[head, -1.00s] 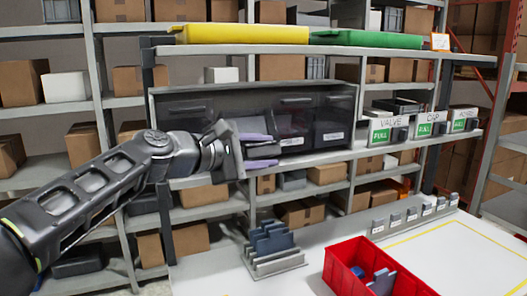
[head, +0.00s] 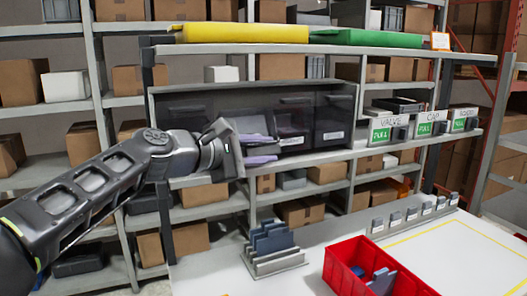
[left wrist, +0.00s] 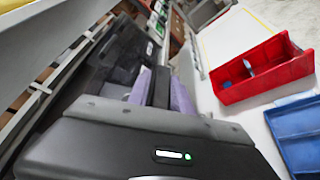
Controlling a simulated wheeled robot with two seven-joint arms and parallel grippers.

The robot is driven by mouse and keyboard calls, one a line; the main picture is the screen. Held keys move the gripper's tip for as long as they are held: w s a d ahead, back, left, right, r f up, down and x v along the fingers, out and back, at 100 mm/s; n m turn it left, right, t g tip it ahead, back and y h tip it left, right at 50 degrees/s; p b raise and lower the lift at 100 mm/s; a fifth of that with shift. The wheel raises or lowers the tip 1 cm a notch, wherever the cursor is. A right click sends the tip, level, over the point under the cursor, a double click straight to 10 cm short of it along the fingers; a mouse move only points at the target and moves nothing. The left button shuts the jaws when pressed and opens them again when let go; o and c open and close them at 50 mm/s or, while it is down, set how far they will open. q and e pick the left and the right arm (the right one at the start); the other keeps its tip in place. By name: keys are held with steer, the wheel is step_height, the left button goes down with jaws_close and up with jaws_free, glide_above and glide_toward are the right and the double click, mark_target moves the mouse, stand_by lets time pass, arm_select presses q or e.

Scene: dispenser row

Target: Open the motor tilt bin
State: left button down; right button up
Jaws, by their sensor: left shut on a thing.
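A row of dark, see-through tilt bins (head: 333,113) stands in a dark housing on the shelf. The bins have small white labels that I cannot read, so I cannot tell which is the motor bin. My left gripper (head: 261,150) is at the front of the row, left of the middle label, and hides part of the bin front there. In the left wrist view its lavender fingers (left wrist: 161,92) are shut on a dark part, which looks like a bin handle. How far that bin is tilted is unclear. My right gripper is not in view.
Yellow (head: 240,33) and green (head: 365,38) trays lie on the shelf above. VALVE and CAP dispensers (head: 388,132) stand to the right. Below are a red bin (head: 350,275), a grey rack (head: 275,262) and a white table. A blue tray (left wrist: 300,130) shows in the left wrist view.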

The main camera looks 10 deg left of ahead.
arm_select(q)
steer(key=shift+d+f, duration=0.1)
steer(key=shift+f, duration=0.2)
steer(key=shift+r+p, duration=0.7)
steer(key=shift+p, duration=0.05)
steer(key=shift+w+a+r+p, duration=0.2)
steer(key=shift+r+p, duration=0.1)
steer(key=shift+r, duration=0.15)
steer(key=shift+w+a+r+p, duration=0.1)
steer(key=shift+a+r+p, duration=0.15)
steer(key=shift+r, duration=0.15)
steer(key=shift+w+a+f, duration=0.1)
steer(key=shift+w, duration=0.1)
steer(key=c, duration=1.3)
jaws_free()
steer(key=shift+o, duration=0.2)
steer(key=shift+s, duration=0.1)
